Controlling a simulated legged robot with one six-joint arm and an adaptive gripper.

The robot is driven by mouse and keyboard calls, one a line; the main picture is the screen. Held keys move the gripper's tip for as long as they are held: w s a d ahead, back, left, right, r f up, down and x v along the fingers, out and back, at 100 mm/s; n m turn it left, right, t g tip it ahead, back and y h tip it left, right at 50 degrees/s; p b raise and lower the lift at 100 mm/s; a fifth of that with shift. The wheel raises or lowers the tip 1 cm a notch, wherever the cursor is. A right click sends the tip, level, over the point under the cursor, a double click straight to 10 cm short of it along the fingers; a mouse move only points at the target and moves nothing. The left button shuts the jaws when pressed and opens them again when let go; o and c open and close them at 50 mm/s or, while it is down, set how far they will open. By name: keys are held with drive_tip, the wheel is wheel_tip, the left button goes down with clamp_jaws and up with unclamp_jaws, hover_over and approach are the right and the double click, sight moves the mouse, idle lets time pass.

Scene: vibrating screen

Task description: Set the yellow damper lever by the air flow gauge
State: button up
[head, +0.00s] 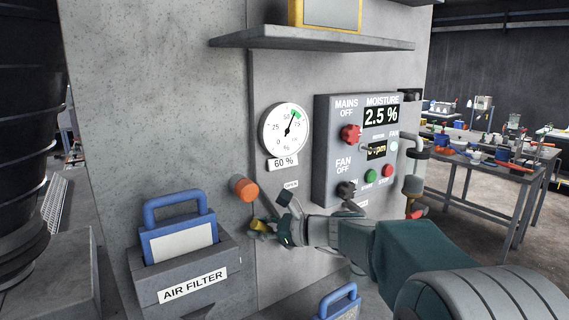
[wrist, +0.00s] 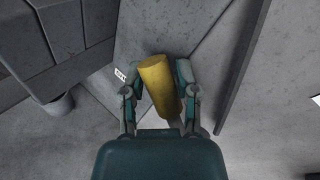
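The yellow damper lever (head: 262,226) is on the grey panel, below an orange knob-like end (head: 244,188). My gripper (head: 268,232) is at it, and its fingers partly hide it. In the wrist view the lever is a tilted yellow cylinder (wrist: 158,85) between the two fingers of my gripper (wrist: 158,90). The fingers are drawn in close on both sides and look shut on it. The round air flow gauge (head: 285,130) has its needle pointing up and right, at or near the green mark between 50 and 75. A plate below it (head: 283,163) reads 60 %.
A grey control box (head: 333,140) with knobs, buttons and a 2.5 % moisture display stands right of the gauge. A shelf (head: 310,40) juts out above. An air filter box (head: 185,270) with a blue handle is at lower left. Tables stand at far right.

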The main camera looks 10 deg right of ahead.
drive_tip(key=o, duration=0.7)
drive_tip(key=s+d, duration=0.2)
drive_tip(key=s, duration=0.3)
drive_tip(key=shift+s, duration=0.3)
drive_tip(key=shift+o, duration=1.2)
drive_tip(key=shift+d, duration=0.1)
drive_tip(key=v, duration=0.6)
